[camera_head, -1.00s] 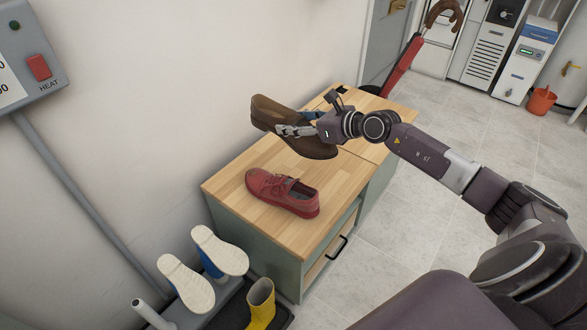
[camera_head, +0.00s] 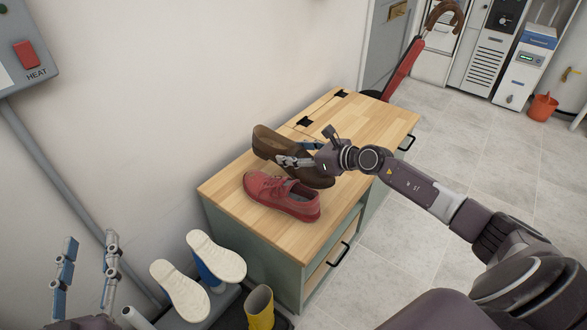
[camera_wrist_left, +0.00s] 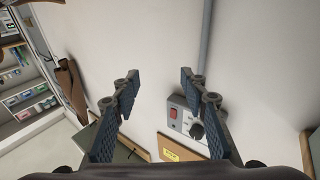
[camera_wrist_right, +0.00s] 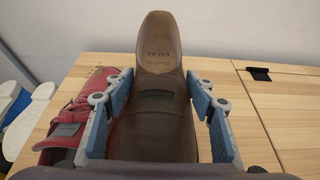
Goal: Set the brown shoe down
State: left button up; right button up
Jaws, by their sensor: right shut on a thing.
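The brown shoe (camera_head: 270,142) is over the wooden top of the cabinet (camera_head: 350,120), just behind the red shoe (camera_head: 270,190). I cannot tell whether its sole touches the wood. My right gripper (camera_head: 288,161) is shut on the brown shoe across its middle; in the right wrist view the brown shoe (camera_wrist_right: 160,58) lies between both fingers, with the red shoe (camera_wrist_right: 98,84) close on its left. My left gripper (camera_head: 88,262) is in the lower left of the head view, open and empty; the left wrist view shows its fingers apart (camera_wrist_left: 158,92).
A boot rack with white-soled boots (camera_head: 216,257) and a yellow boot (camera_head: 260,307) stands in front of the cabinet. A wall box (camera_head: 30,45) hangs at upper left. The cabinet top's far right part is clear. A red umbrella (camera_head: 402,68) stands behind.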

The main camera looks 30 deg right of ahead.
jog(key=shift+f, duration=0.6)
notch_tip(320, 180, down, 4)
jog(key=shift+r+b, duration=0.25)
jog(key=shift+b, duration=0.95)
pick_arm(q)
jog(key=s+r+t+h, duration=0.1)
jog(key=s+r+t, duration=0.1)
jog(key=r, duration=0.4)
jog(key=s+r+t+h, duration=0.1)
jog(key=s+r+t, duration=0.2)
jog(key=r, duration=0.3)
jog(key=shift+s+r+t+h, duration=0.15)
jog(key=shift+s+t+h, duration=0.15)
jog(key=shift+t, duration=0.6)
pick_arm(e)
jog(key=shift+f, duration=0.1)
jog(key=o, duration=1.2)
pick_arm(q)
jog(key=shift+s+r, duration=0.15)
jog(key=shift+r, duration=0.05)
